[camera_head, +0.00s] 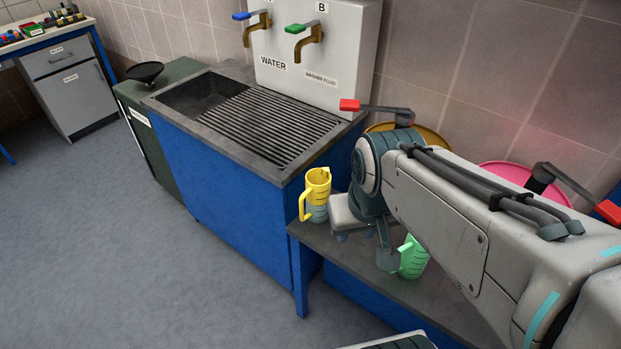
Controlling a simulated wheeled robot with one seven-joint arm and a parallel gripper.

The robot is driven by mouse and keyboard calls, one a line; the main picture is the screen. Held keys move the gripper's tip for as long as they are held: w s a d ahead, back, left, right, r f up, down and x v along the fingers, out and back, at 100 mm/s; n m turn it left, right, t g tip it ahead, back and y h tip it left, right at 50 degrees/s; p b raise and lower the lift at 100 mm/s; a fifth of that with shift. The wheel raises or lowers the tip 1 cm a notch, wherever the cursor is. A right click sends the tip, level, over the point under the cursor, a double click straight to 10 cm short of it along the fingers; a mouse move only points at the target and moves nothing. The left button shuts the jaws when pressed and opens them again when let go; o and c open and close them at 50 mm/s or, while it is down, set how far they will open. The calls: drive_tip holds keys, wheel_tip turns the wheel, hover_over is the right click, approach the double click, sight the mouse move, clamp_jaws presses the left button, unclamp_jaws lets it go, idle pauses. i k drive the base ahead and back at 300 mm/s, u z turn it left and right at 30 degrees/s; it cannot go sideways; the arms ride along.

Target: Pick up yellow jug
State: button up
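The yellow jug (317,186) stands upright at the left end of the low grey shelf, beside the blue sink cabinet. Its handle points left and its lower part looks grey-blue; I cannot tell whether that is a second vessel or its contents. My gripper (350,236) is just right of the yellow jug, low over the shelf, and appears apart from it. A green jug (413,258) stands on the shelf to the right, partly hidden behind my arm.
The grey shelf (337,246) runs right under my arm. The blue sink cabinet (228,165) with its ribbed drainer stands left. Water and washer-fluid taps (305,42) are above. Yellow and pink drums (512,173) with red-handled levers are behind my arm. The floor at left is clear.

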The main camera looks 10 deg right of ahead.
sight(317, 193)
drive_tip(key=u, duration=1.8)
drive_tip(key=i, duration=1.55)
drive_tip(key=z, duration=4.45)
